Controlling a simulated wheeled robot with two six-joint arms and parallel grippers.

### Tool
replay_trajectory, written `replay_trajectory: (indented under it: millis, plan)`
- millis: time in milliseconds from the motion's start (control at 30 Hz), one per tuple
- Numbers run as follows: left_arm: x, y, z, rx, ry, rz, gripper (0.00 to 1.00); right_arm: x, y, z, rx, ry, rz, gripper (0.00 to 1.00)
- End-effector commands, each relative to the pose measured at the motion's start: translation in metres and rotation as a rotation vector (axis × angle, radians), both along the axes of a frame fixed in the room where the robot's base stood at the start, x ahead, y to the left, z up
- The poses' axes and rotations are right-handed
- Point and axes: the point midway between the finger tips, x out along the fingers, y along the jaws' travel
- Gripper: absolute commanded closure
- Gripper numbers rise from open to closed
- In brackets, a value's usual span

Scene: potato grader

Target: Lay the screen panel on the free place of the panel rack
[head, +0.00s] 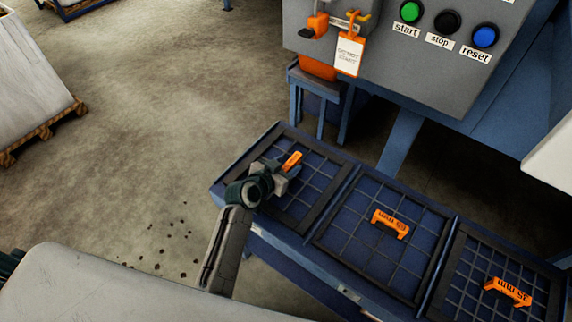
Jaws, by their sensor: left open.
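The blue panel rack (257,240) stands low across the middle and right, with three places in a row. A screen panel (318,178) with a dark frame and wire mesh lies in its left place and looks flat there. My left gripper (286,174) is open at this panel's orange handle (292,160); I cannot tell whether it touches it. My gripper and wrist hide part of the panel. A second panel (345,237) with an orange handle lies in the middle place, and a 35 mm panel (468,262) in the right place. My right gripper is out of view.
A grey control box (375,75) with start, stop and reset buttons hangs behind the rack. An orange lockout tag (349,55) hangs on it. A pale container on a pallet (40,133) stands far left. The floor left of the rack is clear except for dark crumbs (170,237).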

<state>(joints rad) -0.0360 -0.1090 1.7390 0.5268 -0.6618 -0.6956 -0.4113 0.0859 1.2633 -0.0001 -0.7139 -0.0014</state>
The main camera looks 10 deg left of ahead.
Motion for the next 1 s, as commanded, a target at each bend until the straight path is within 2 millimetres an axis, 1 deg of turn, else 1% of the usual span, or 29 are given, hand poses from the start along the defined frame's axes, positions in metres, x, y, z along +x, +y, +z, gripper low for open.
replay_trajectory:
  millis: [167,267,300,500,600,700,833,1000]
  plan:
    - [0.0,0.0,-0.001,0.0,0.001,0.0,0.53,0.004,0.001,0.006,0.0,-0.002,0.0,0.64]
    - [0.0,0.0,0.0,0.0,0.0,0.0,0.53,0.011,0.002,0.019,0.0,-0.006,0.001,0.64]
    - [0.0,0.0,0.0,0.0,0.0,0.0,0.53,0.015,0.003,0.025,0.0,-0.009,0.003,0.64]
    - [-0.042,0.018,0.018,0.002,-0.004,0.002,0.53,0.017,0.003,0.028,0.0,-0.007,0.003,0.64]
    - [-0.06,0.025,0.027,0.003,-0.004,0.0,0.53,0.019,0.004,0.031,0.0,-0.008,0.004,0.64]
    - [-0.075,0.031,0.034,0.001,-0.004,0.001,0.53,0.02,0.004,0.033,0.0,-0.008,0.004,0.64]
    - [-0.087,0.036,0.04,0.0,-0.004,0.001,0.53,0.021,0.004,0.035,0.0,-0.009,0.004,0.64]
    - [-0.092,0.038,0.043,-0.001,-0.005,0.001,0.53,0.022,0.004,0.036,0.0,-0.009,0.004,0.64]
